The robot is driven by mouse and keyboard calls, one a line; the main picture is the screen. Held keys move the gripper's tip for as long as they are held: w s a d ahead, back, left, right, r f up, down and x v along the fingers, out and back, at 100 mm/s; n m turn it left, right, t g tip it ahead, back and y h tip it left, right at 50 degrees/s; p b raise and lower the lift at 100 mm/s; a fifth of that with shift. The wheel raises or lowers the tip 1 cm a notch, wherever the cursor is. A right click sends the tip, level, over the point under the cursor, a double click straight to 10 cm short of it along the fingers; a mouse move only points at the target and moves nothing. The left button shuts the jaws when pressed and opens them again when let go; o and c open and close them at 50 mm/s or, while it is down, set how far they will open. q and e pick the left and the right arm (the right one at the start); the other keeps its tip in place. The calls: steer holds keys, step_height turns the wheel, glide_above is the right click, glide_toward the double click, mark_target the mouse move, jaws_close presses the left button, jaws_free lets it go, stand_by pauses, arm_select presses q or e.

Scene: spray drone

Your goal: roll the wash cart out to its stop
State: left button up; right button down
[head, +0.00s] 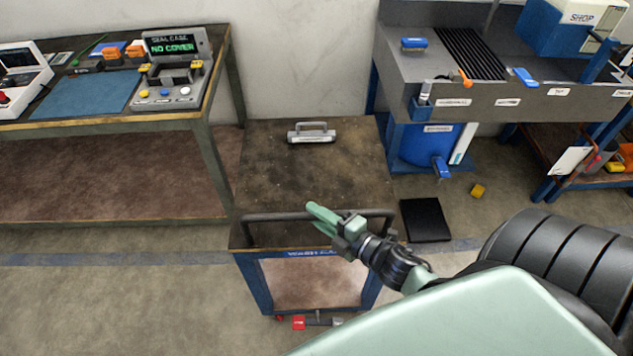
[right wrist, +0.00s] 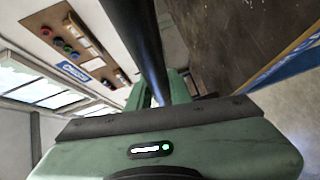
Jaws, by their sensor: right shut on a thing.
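The wash cart (head: 300,180) stands in the middle of the head view, between two benches. It has a dark worn top, a blue frame and a label on its near edge. Its dark push bar (head: 280,216) runs across the near end. My right gripper (head: 325,220), with green fingers, is shut on this bar right of its middle. In the right wrist view the dark bar (right wrist: 142,40) passes between the green fingers (right wrist: 160,92). A grey handled block (head: 311,136) sits at the cart's far end. My left gripper is not in view.
A bench (head: 150,120) with a blue mat and a "NO COVER" display stands left. A grey wash bench (head: 450,85) stands right, with a blue bin (head: 420,145) below. Red pedals (head: 298,322) show low at the cart.

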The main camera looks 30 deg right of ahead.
steer(key=shift+s+a+f, duration=0.15)
steer(key=shift+s+f, duration=0.05)
steer(key=c, duration=1.3)
jaws_free()
steer(key=shift+s+r, duration=0.15)
steer(key=shift+r, duration=0.05)
steer(key=b+v, duration=0.1)
steer(key=v, duration=0.6)
steer(key=shift+s+b, duration=0.4)
